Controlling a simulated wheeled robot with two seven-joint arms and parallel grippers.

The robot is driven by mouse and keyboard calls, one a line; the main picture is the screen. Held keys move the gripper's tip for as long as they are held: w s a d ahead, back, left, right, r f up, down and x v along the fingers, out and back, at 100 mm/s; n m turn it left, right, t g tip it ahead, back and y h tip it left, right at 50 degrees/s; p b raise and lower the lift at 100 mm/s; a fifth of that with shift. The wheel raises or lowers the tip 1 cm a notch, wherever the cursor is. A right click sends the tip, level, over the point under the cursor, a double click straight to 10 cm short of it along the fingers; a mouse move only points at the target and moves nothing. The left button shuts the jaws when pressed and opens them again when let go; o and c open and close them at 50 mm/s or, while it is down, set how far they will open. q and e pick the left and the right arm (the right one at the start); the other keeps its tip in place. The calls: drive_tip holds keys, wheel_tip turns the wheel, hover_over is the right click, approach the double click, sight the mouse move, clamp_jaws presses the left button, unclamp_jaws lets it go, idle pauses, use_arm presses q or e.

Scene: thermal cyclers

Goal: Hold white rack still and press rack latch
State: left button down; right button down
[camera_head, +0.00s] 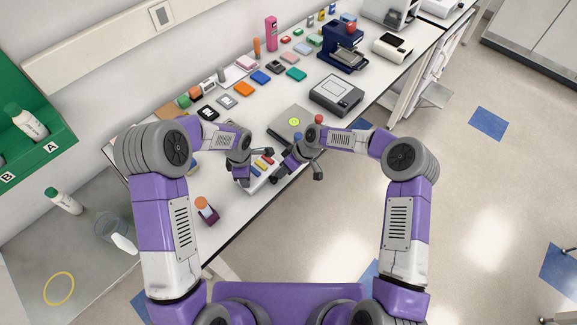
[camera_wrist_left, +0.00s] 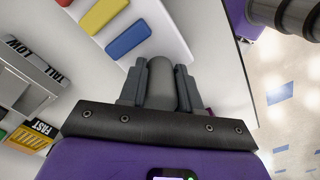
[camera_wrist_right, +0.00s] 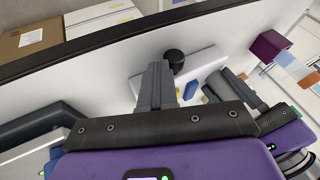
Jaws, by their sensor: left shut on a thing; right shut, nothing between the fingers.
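The white rack (camera_head: 257,185) lies near the front edge of the bench, with red, yellow and blue bars on it. It shows at the top of the left wrist view (camera_wrist_left: 162,18). My left gripper (camera_wrist_left: 160,88) is shut on a grey rounded post (camera_wrist_left: 161,78) at the rack's end. My right gripper (camera_wrist_right: 158,84) is shut and empty, beside a black round knob (camera_wrist_right: 174,58) at the rack's end in the right wrist view. I cannot tell whether its tips touch the knob. In the head view my grippers partly cover the rack.
A grey device with a yellow-green ring (camera_head: 293,122) stands behind the rack. A grey block labelled LOW and TALL (camera_wrist_left: 28,75) is left of my left gripper. Several small coloured items fill the bench further back.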

drive_tip(key=shift+s+a, duration=0.5)
drive_tip(key=shift+s, duration=0.1)
drive_tip(key=w+d, duration=0.1)
drive_tip(key=w+d+r, duration=0.1)
drive_tip(key=w+d, duration=0.1)
drive_tip(key=shift+w+d+r, duration=0.1)
drive_tip(key=shift+w+r, duration=0.1)
drive_tip(key=shift+r, duration=0.05)
drive_tip(key=v, duration=0.9)
drive_tip(key=shift+r, duration=0.25)
drive_tip(key=shift+s, duration=0.1)
use_arm(q)
drive_tip(key=c, duration=0.7)
unclamp_jaws()
